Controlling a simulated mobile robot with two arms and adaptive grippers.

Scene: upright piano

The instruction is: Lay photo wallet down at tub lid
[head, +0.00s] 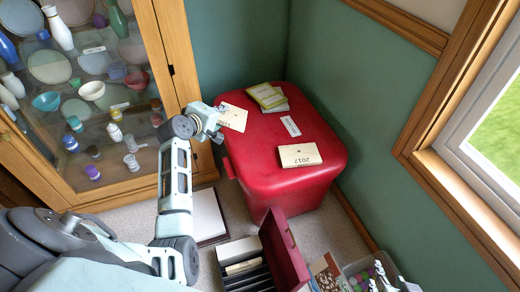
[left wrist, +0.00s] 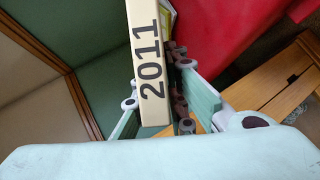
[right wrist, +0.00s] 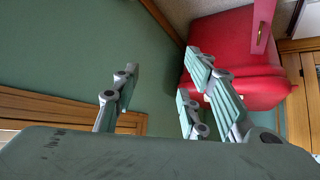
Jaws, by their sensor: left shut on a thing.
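A cream photo wallet marked 2011 (left wrist: 150,70) is between the fingers of my left gripper (left wrist: 157,90). In the head view the wallet (head: 233,117) shows at the left edge of the red tub's lid (head: 262,150), with my left gripper (head: 208,121) to its left. I cannot tell whether the wallet touches the lid. The red lid also shows behind the wallet in the left wrist view (left wrist: 225,30). My right gripper (right wrist: 160,78) has its fingers apart with nothing between them, facing the green wall and the red tub (right wrist: 225,35).
The lid also bears another cream wallet marked 2017 (head: 300,155), yellow-green booklets (head: 268,96) and a small white card (head: 290,126). A glass cabinet (head: 175,50) stands left. An open dark-red box (head: 284,250) and a bin of small things (head: 362,272) are in front.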

